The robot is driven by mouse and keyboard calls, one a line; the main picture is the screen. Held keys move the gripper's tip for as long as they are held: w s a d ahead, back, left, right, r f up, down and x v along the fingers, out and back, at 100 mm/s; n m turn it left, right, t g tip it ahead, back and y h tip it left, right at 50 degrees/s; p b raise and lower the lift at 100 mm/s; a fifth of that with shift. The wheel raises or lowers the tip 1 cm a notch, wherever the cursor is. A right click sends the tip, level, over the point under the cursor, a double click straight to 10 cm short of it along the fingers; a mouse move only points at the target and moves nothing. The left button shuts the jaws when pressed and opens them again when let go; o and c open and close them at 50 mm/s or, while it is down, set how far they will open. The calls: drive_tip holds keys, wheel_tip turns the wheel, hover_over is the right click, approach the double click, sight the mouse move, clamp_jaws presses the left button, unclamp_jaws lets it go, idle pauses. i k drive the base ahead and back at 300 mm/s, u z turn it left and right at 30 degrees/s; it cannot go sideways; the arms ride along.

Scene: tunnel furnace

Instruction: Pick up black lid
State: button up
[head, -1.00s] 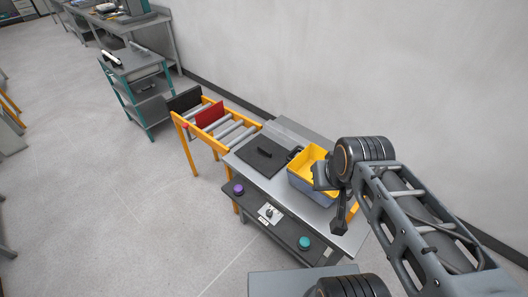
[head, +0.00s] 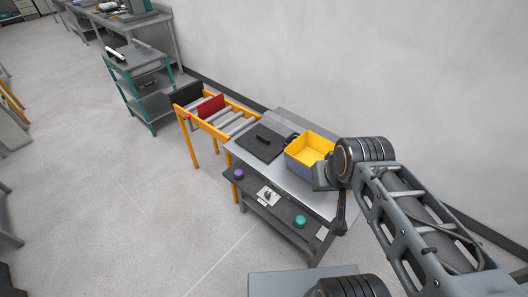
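The black lid (head: 257,148) lies flat on the left part of the grey metal table (head: 290,188). It is a dark square plate with a raised handle on top. My arm reaches in from the right, and my gripper (head: 341,222) hangs at the table's right front edge, well to the right of the lid and apart from it. The gripper is small and dark here, seen from the side, so its finger opening cannot be told.
A yellow-lined grey box (head: 308,152) stands on the table between the lid and my arm. A yellow roller conveyor (head: 222,122) with a red plate (head: 210,106) and black plate (head: 187,93) adjoins at left. Purple (head: 238,174) and teal (head: 300,221) buttons sit below.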

sight(265, 143)
drive_tip(key=u, duration=1.55)
drive_tip(key=i, duration=1.15)
drive_tip(key=u, duration=0.35)
drive_tip(key=i, duration=1.1)
drive_tip(key=z, duration=1.3)
drive_tip(key=i, duration=0.8)
drive_tip(key=z, duration=0.9)
